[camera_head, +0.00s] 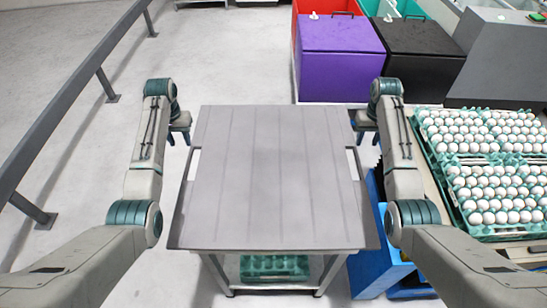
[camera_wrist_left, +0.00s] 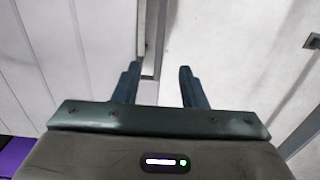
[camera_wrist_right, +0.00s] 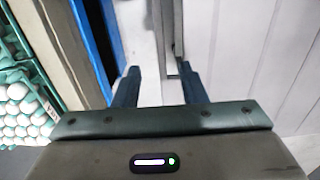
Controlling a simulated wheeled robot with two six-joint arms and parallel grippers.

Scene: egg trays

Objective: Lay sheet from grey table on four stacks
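A flat grey sheet with lengthwise grooves (camera_head: 275,180) covers the top of the grey table (camera_head: 329,273). My left gripper (camera_head: 179,136) is open beside the table's left side. In the left wrist view its fingers (camera_wrist_left: 158,86) are apart, with a narrow side rail near the left finger. My right gripper (camera_head: 367,135) is open beside the right side. In the right wrist view its fingers (camera_wrist_right: 161,87) are apart with a side rail between or just beyond them. I cannot tell whether either touches it. Four egg stacks, trays of white eggs in green (camera_head: 478,157), stand at the right.
A blue crate (camera_head: 372,275) stands between table and egg stacks. Purple (camera_head: 341,50) and black (camera_head: 425,52) boxes stand behind. A grey rail (camera_head: 62,112) runs along the left. A green tray (camera_head: 273,267) lies under the table. Floor is clear left of the table.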

